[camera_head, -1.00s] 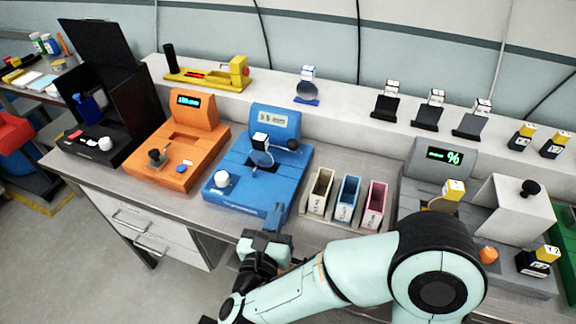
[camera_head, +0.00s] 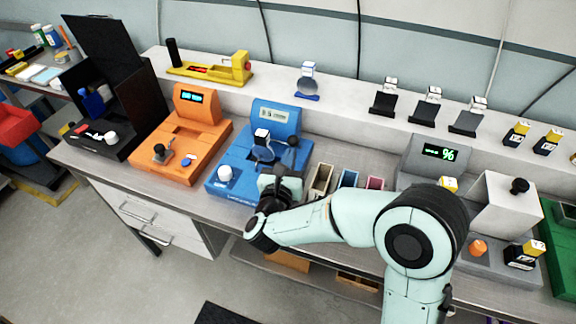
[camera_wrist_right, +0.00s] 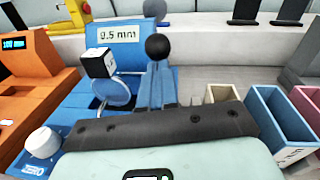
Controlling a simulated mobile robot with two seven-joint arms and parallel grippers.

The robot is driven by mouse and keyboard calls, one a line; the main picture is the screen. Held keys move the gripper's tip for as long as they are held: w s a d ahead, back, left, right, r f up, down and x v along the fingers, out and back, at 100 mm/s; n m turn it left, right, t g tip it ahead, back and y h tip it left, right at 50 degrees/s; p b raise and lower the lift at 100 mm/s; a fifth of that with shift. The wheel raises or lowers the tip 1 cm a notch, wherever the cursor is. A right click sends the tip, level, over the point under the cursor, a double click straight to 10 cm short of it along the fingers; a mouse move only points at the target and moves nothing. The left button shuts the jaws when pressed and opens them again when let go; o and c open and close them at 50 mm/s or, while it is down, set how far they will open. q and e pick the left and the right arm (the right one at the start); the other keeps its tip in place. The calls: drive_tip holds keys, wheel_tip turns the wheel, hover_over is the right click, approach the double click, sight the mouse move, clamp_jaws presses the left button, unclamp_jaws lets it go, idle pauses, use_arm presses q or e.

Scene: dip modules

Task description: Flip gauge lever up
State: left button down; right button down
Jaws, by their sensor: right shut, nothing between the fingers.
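The blue gauge (camera_head: 232,172) stands on the bench, with a small display reading about 0.5 mm in the right wrist view (camera_wrist_right: 118,36). Its lever's black ball knob (camera_head: 291,141) is on the machine's right side; it also shows in the right wrist view (camera_wrist_right: 158,47). A white-and-black cube on a clear round disc (camera_head: 262,153) sits left of the knob. My right gripper (camera_head: 291,152) is shut and empty, its fingertips at or just below the knob. I cannot tell whether they touch it. The lever's stem is mostly hidden. My left gripper is not in view.
A white knob (camera_head: 225,173) sits on the gauge's front left. An orange machine (camera_head: 178,140) is to its left. Cream, blue and pink bins (camera_head: 321,180) stand close on the right, beyond them a grey machine (camera_head: 425,172). A raised shelf runs behind.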

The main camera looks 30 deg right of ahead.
idle(0.4)
